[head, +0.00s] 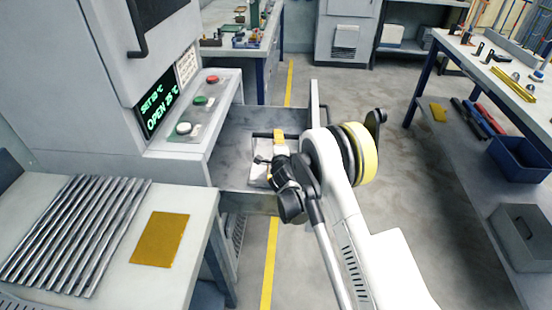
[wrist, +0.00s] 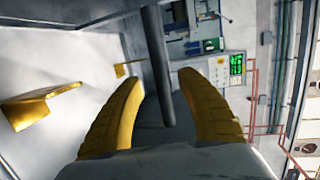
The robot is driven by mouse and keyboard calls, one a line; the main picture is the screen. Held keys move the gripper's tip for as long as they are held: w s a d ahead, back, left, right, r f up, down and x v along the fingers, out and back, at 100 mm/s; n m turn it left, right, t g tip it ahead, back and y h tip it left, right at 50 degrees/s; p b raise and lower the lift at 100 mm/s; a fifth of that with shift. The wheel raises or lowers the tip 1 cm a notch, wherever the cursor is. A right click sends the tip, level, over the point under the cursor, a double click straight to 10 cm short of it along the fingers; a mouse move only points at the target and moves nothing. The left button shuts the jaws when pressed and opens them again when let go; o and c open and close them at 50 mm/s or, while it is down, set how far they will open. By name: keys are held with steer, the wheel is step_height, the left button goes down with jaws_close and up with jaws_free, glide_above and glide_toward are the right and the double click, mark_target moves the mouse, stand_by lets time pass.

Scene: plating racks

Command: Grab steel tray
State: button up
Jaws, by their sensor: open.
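A light, steel-looking tray (head: 258,176) lies in the open grey drawer (head: 235,122) in the middle of the head view, partly hidden by my arm. A thin dark bar beside my fingers looks like its handle. My gripper (head: 279,136) is over the drawer with its yellow fingers pointing away from me. In the wrist view my gripper (wrist: 161,82) is open, with one yellow finger on each side of a dark grey bar (wrist: 157,60). I see no clear contact with the bar. A pale surface (wrist: 75,50) with a gold piece (wrist: 40,106) fills the left.
A machine with a green display (head: 158,104) and buttons stands left of the drawer. The left bench holds metal rods (head: 75,232) and a gold plate (head: 160,239). A workbench (head: 490,60) with tools and a blue bin (head: 520,160) stand right. Floor between is free.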

steer(key=b+x, duration=0.1)
steer(key=x, duration=0.2)
steer(key=shift+w, duration=0.35)
steer(key=shift+c, duration=0.2)
jaws_close()
steer(key=shift+r, duration=0.15)
